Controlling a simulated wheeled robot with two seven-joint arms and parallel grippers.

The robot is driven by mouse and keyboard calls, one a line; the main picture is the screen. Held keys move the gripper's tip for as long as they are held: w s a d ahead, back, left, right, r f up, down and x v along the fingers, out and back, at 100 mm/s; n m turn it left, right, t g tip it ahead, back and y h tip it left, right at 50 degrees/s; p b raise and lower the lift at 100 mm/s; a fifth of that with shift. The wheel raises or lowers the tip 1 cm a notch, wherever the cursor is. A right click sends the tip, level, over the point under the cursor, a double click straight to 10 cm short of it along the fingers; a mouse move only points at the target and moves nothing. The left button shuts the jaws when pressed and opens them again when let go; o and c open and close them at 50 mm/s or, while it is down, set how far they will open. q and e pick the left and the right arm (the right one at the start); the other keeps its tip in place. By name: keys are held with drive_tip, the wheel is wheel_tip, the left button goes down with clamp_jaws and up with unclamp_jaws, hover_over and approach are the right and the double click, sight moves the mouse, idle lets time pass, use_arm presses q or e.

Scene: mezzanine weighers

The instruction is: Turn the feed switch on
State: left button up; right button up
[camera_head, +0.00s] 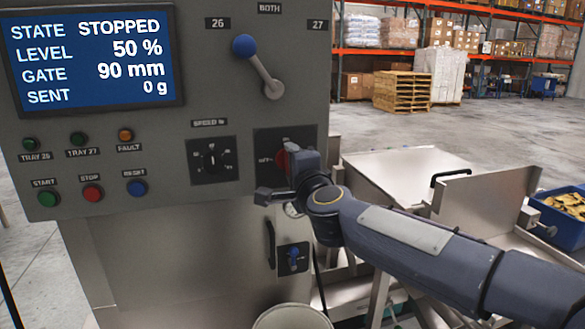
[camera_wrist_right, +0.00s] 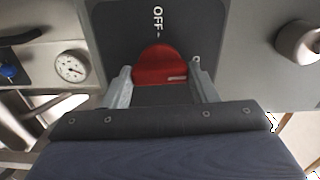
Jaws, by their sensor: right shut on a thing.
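The red rotary switch (camera_head: 282,160) sits on a dark plate on the grey control panel. It also shows in the right wrist view (camera_wrist_right: 158,64), with an OFF label above it there. Its white mark lies on its right side in that view, not toward OFF. My right gripper (camera_wrist_right: 163,88) is shut on the red switch, one finger on each side. In the head view my right gripper (camera_head: 283,178) covers part of the switch and its plate. The screen (camera_head: 92,60) reads STOPPED, level 50 %, gate 90 mm, sent 0 g. My left gripper is out of view.
A black speed dial (camera_head: 211,160) is left of the switch. A blue-knobbed lever (camera_head: 258,65) is above it and a blue toggle (camera_head: 293,257) below. Start, stop and reset buttons (camera_head: 92,192) sit at lower left. A metal tray (camera_head: 410,170) and blue bin (camera_head: 560,220) stand right.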

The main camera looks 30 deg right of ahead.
drive_tip(key=shift+m, duration=0.5)
drive_tip(key=o, duration=1)
drive_tip(key=v, duration=0.7)
drive_tip(key=shift+s+a+p, duration=0.1)
drive_tip(key=shift+s+p, duration=0.3)
